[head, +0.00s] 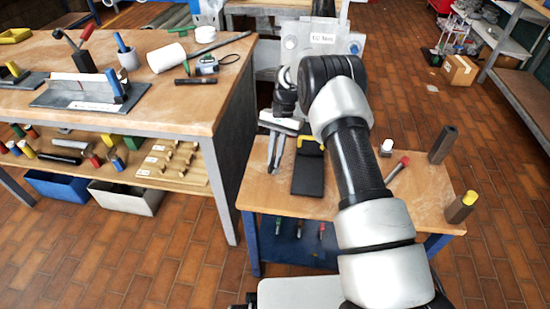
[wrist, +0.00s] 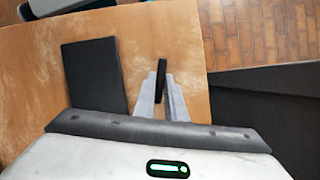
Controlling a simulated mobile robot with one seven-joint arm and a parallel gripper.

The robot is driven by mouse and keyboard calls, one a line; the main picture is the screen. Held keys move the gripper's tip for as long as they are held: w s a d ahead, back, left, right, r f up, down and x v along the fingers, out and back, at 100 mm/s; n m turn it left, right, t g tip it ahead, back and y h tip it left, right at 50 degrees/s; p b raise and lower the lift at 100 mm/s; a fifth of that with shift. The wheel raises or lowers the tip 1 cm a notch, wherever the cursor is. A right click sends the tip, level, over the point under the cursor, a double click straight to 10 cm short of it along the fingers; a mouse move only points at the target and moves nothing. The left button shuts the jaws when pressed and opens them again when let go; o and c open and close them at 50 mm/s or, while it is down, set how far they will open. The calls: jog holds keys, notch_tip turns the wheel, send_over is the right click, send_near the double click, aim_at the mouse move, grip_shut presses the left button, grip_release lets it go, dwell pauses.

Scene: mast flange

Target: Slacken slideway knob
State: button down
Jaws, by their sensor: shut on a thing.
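My gripper (head: 276,150) reaches down over the small wooden bench, left of the black pad. In the wrist view my gripper (wrist: 161,88) is shut on a narrow black upright piece (wrist: 162,74), which stands between the two grey fingers. I cannot tell whether this piece is the slideway knob, and its lower part is hidden. My arm hides part of this mast area.
The small bench (head: 262,190) carries a black pad (head: 308,178), a red-tipped rod (head: 398,170) and dark blocks (head: 443,144) at right. The pad also shows in the wrist view (wrist: 93,75). A larger workbench (head: 150,95) with tools stands left.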

jog(key=shift+s+f, duration=0.15)
jog(key=shift+f, duration=0.1)
jog(key=c, duration=1.8)
grip_release()
jog(key=shift+r, duration=0.1)
jog(key=p+v, duration=0.5)
jog(key=v, duration=1.2)
jog(key=shift+r, duration=0.2)
